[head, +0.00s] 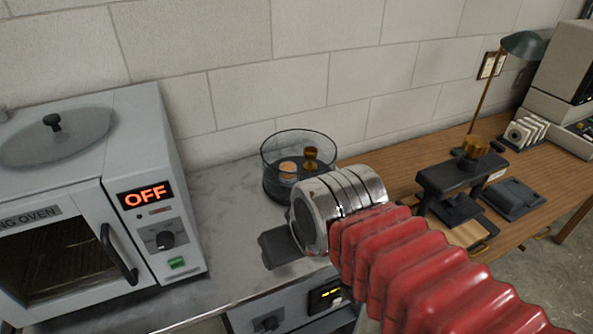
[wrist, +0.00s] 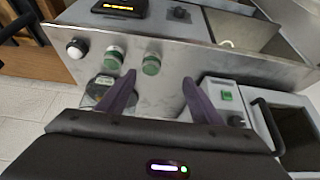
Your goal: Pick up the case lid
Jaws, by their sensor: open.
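No thing in view is plainly marked as the case lid. A round grey lid with a black knob (head: 55,140) lies on top of the oven at the left in the head view. A flat dark grey piece (head: 513,198) lies on the wooden desk at the right; I cannot tell whether either is the case lid. My gripper (head: 278,248) is over the grey counter, right of the oven and in front of the glass bowl, apart from both candidates. In the wrist view my gripper (wrist: 158,77) has its two fingers spread, with nothing between them.
The drying oven (head: 190,235) reads OFF. A glass bowl (head: 268,180) with small items stands at the wall. On the desk are a black press (head: 440,180), a lamp (head: 525,45) and a beige machine (head: 560,75). Grey counter (head: 225,225) is bare beside the oven.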

